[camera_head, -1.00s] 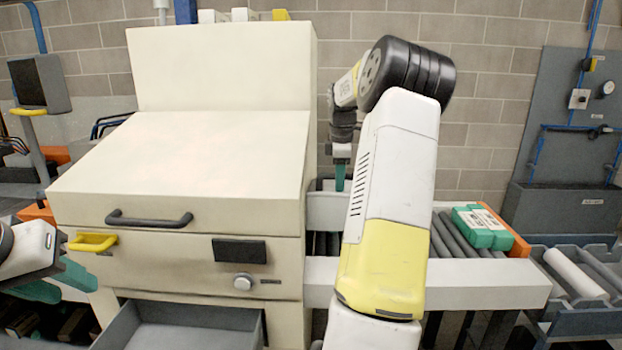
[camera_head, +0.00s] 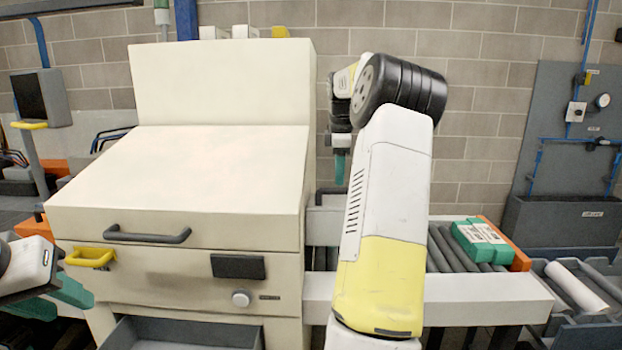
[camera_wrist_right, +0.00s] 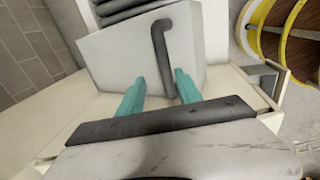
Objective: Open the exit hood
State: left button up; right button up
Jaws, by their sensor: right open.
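The exit hood appears to be the pale box (camera_head: 323,226) on the machine's right side, partly hidden behind my right arm. In the right wrist view the pale box (camera_wrist_right: 120,52) carries a dark bar handle (camera_wrist_right: 160,45). My right gripper (camera_wrist_right: 160,77) is open there, its teal fingers on either side of the handle's near end, not closed on it. In the head view one teal finger of my right gripper (camera_head: 340,166) shows above the box. My left gripper (camera_head: 55,298) is at the left edge with its teal fingers apart, partly cut off.
The large cream machine (camera_head: 180,180) has a black front handle (camera_head: 147,236), a yellow handle (camera_head: 90,257) and an open grey drawer (camera_head: 185,335). A roller conveyor (camera_head: 440,250) holds green-and-white boxes (camera_head: 480,240) and an orange end piece. A grey bin (camera_head: 580,300) stands right.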

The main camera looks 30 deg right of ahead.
jog(key=shift+w+r, duration=0.1)
jog(key=shift+r, duration=1.1)
